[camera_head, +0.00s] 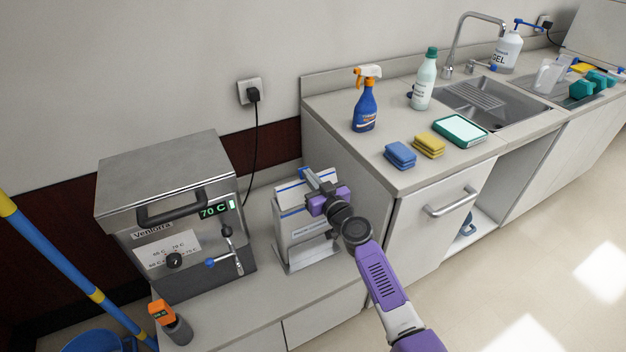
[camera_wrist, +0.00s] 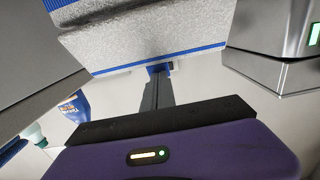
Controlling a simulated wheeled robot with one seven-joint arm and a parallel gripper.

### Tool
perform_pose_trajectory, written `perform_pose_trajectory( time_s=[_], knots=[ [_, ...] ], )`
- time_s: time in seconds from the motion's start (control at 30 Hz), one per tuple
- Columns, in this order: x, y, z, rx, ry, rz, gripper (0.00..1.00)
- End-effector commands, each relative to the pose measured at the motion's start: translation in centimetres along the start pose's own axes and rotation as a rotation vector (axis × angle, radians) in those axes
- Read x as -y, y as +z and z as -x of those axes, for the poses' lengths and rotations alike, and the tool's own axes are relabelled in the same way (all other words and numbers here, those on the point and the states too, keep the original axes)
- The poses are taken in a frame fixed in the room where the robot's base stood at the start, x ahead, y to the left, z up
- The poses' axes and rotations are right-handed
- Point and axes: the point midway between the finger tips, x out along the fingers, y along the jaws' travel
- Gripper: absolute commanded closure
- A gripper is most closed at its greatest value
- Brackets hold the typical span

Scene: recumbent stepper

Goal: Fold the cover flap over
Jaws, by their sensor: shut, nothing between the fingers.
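A white box-like holder (camera_head: 308,236) with blue stripes stands on the low counter, and its pale, blue-edged cover flap (camera_head: 290,196) stands up at its top. In the wrist view the flap (camera_wrist: 150,35) shows as a speckled white panel with blue edging across the top of the picture. My gripper (camera_head: 308,175) is at the upper right of the holder, its fingers beside the flap. In the wrist view my gripper (camera_wrist: 158,72) is shut and empty, its tips close to the flap's blue edge. I cannot tell whether they touch. My wrist hides part of the holder's right side.
A steel heater box (camera_head: 175,205) stands close on the left. The higher sink counter (camera_head: 345,150) rises on the right, with a blue spray bottle (camera_head: 365,105) and sponges (camera_head: 400,155). An orange-topped device (camera_head: 170,322) sits at the front left. Low counter in front is bare.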

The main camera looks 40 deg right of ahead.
Motion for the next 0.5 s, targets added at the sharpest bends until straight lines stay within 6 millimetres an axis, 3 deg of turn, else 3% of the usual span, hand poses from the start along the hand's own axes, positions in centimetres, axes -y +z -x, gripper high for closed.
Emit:
perform_pose_trajectory(
  time_s=[0.5],
  knots=[
    [-0.1,0.7,-1.2,-0.001,0.000,0.001,1.00]
  ],
)
